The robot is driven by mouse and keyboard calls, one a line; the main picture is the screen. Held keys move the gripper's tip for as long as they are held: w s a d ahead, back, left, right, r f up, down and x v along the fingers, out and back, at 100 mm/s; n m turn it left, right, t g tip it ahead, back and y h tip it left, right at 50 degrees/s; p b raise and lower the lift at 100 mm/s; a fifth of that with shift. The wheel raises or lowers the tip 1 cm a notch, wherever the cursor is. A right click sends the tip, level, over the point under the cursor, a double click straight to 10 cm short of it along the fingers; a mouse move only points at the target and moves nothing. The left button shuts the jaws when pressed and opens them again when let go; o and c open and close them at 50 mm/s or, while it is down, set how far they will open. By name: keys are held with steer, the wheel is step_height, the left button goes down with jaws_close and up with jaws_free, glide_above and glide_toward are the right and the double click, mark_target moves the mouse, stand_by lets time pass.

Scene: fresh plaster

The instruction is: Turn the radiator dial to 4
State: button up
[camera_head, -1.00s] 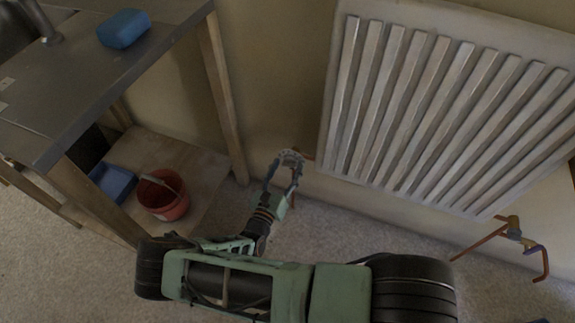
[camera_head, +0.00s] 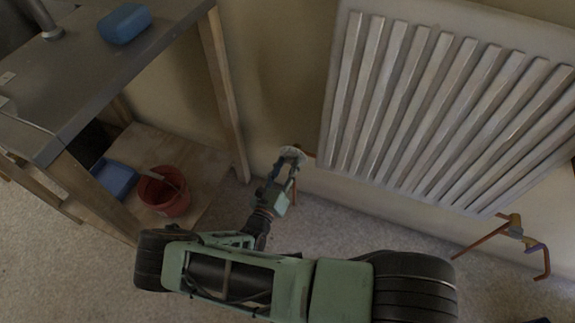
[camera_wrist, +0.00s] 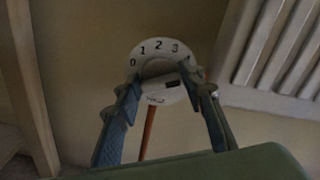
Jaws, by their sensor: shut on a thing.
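The radiator dial (camera_wrist: 158,66) is round and white, with the numbers 0, 1, 2 and 3 readable along its upper edge. The mark after 3 is partly hidden by the right finger. A small dark mark shows near the dial's middle, and I cannot tell which number the dial is set to. In the head view the dial (camera_head: 292,153) is low on the wall, left of the radiator's lower corner. My gripper (camera_wrist: 165,92) has one blue finger on each side of the dial and is shut on it. It also shows in the head view (camera_head: 287,164).
The white ribbed radiator (camera_head: 440,110) hangs to the right of the dial. A copper pipe (camera_wrist: 148,132) runs down below the dial. A wooden-legged bench (camera_head: 228,90) stands to the left, with a red bucket (camera_head: 155,197) and blue tray (camera_head: 118,180) on its lower shelf.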

steer(key=shift+w+a+n+b, duration=0.15)
steer(key=shift+n+b, duration=0.2)
steer(key=shift+n, duration=1.35)
steer(key=o, duration=1.2)
steer(key=shift+w, duration=0.1)
steer(key=shift+c, duration=0.2)
steer(key=shift+s, duration=0.2)
steer(key=v, duration=0.7)
steer(key=shift+s, duration=0.15)
